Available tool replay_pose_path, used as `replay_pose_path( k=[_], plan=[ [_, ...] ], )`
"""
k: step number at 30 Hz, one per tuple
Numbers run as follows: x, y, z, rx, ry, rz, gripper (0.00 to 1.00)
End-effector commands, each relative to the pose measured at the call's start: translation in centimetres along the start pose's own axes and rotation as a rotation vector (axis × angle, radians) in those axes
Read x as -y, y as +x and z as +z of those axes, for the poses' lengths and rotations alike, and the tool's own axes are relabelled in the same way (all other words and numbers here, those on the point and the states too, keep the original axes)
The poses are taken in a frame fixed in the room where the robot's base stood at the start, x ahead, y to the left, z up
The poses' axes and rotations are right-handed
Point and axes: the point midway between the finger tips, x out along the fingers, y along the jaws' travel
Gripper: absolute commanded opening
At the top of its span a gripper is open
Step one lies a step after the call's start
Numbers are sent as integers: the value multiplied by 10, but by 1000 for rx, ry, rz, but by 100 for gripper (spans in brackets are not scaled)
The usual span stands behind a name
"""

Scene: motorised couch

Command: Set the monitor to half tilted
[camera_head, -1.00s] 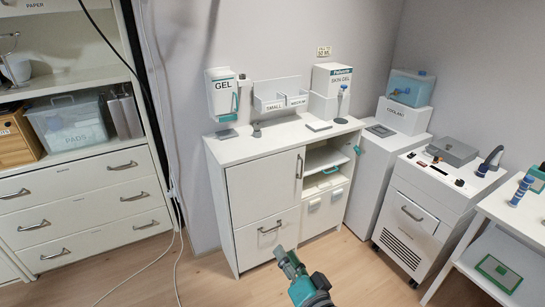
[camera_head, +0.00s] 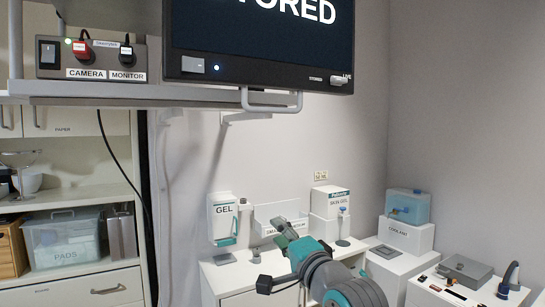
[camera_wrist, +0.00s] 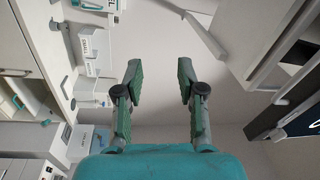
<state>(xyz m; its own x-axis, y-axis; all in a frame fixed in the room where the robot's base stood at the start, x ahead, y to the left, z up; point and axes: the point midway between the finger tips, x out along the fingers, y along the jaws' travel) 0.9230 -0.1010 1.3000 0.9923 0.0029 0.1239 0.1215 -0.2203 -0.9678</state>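The monitor (camera_head: 262,82) hangs at the top of the head view. Only its lower part shows, with a dark screen reading "…TORED", a lit blue dot and a "LIVE" control at the lower right. A light grey handle (camera_head: 272,109) loops below its bottom edge. In the wrist view, part of the dark monitor (camera_wrist: 300,123) shows at the right edge. My gripper (camera_head: 284,232) is below the monitor, apart from it. In the wrist view my gripper (camera_wrist: 159,68) is open with nothing between its fingers. The monitor's top is out of view.
A white cabinet (camera_head: 235,275) with gel supplies stands below. The wall space between is clear.

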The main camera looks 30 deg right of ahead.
Motion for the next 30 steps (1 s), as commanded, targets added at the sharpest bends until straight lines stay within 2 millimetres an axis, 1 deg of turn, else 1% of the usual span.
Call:
replay_pose_path(
  k=[1,5,9,11,12,16,18,21,26,30],
  plan=[
    [22,3,-8,-2,16,-16,39],
    [72,6,-23,3,66,-38,39],
    [125,3,-37,9,118,-59,39],
    [148,0,-43,10,138,-67,39],
    [162,-2,-47,12,151,-72,39],
    [203,-11,-55,18,187,-85,39],
    [219,-16,-58,19,201,-88,39],
    [234,-21,-61,20,215,-91,39],
    [242,-20,-62,22,225,-91,39],
    [243,-7,-62,24,226,-89,39]
  ],
)
